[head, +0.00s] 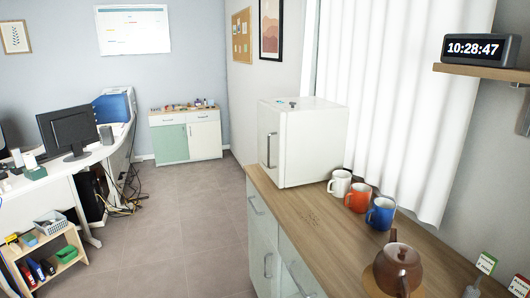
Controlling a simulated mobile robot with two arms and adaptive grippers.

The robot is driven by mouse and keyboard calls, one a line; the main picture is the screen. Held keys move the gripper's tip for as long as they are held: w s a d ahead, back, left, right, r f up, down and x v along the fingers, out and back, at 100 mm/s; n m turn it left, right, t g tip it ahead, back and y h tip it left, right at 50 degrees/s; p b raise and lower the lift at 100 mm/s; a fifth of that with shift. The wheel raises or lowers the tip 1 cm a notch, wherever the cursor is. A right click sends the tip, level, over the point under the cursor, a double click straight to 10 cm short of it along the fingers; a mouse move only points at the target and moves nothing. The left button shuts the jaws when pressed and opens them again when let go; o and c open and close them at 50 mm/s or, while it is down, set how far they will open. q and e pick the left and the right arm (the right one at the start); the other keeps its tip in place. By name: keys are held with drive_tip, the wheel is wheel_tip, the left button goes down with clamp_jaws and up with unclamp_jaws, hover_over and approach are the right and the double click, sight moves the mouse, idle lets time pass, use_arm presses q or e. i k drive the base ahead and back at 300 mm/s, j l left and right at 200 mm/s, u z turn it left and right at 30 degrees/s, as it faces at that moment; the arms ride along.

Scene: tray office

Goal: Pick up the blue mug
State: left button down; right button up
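The blue mug (380,213) stands upright on the wooden counter (305,206) at the right of the head view. It is the nearest of three mugs in a row, with an orange mug (358,197) and a white mug (340,183) beyond it. The brown teapot (398,268) stands in front of it, nearer to me. Neither of my grippers shows in the head view.
A white mini fridge (303,142) stands on the counter behind the mugs. A shelf (480,72) with a digital clock (478,50) juts from the right wall. A desk (75,160) and a low shelf (48,262) are at left. The grey floor (180,230) between is clear.

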sight(383, 212)
drive_tip(key=z, duration=0.2)
drive_tip(key=i+j+z, duration=0.25)
drive_tip(key=z, duration=0.2)
drive_tip(key=i+j+z, duration=0.15)
drive_tip(key=j+z, duration=0.35)
